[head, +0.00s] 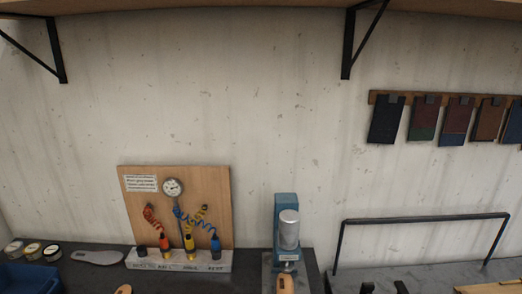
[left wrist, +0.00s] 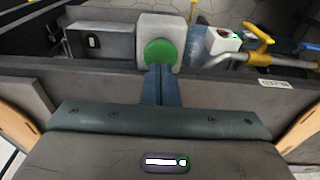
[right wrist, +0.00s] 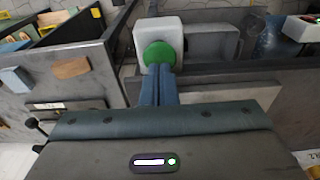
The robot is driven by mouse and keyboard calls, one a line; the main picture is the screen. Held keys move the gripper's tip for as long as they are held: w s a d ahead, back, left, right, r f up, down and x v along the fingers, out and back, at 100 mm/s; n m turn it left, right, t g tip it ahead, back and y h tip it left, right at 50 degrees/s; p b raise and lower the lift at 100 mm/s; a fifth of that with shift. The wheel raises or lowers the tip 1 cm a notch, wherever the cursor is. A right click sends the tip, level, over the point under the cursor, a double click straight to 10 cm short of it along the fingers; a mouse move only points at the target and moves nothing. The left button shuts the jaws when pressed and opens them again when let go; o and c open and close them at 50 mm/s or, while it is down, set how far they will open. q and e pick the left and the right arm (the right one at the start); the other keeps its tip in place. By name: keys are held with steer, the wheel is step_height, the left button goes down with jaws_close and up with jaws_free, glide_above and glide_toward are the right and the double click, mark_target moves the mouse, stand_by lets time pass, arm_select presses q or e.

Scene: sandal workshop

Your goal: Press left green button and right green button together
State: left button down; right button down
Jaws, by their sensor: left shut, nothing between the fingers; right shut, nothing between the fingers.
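The left green button (left wrist: 160,52) is a round green cap on a pale grey box, in the upper middle of the left wrist view. My left gripper (left wrist: 159,70) is shut and empty, its blue fingertips at the lower edge of the cap. The right green button (right wrist: 159,53) is a similar green cap on a white box in the right wrist view. My right gripper (right wrist: 158,69) is shut and empty, its fingertips at the cap's lower edge. I cannot tell whether either pair of fingertips touches its cap. Neither button nor gripper shows in the head view.
In the left wrist view, a yellow-handled tool (left wrist: 258,42) lies right of the button box. In the head view, a blue and silver press (head: 288,230) stands on the bench beside a wooden gauge board (head: 208,187). A black bar frame (head: 430,218) stands at right.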

arm_select(q)
steer(key=shift+w, duration=0.15)
arm_select(e)
steer(key=shift+w, duration=0.35)
stand_by(0.3)
arm_select(q)
steer(key=shift+f, duration=0.6)
arm_select(e)
steer(key=shift+f, duration=0.15)
stand_by(0.4)
arm_select(q)
steer(key=shift+r, duration=0.15)
arm_select(e)
steer(key=shift+r, duration=0.2)
arm_select(q)
steer(key=shift+f, duration=0.25)
arm_select(e)
steer(key=shift+f, duration=0.7)
stand_by(1.0)
arm_select(q)
steer(key=shift+r, duration=0.25)
arm_select(e)
steer(key=shift+r, duration=0.15)
arm_select(q)
steer(key=shift+f, duration=0.1)
stand_by(0.8)
steer(key=shift+f, duration=0.3)
arm_select(e)
steer(key=shift+f, duration=0.4)
stand_by(1.8)
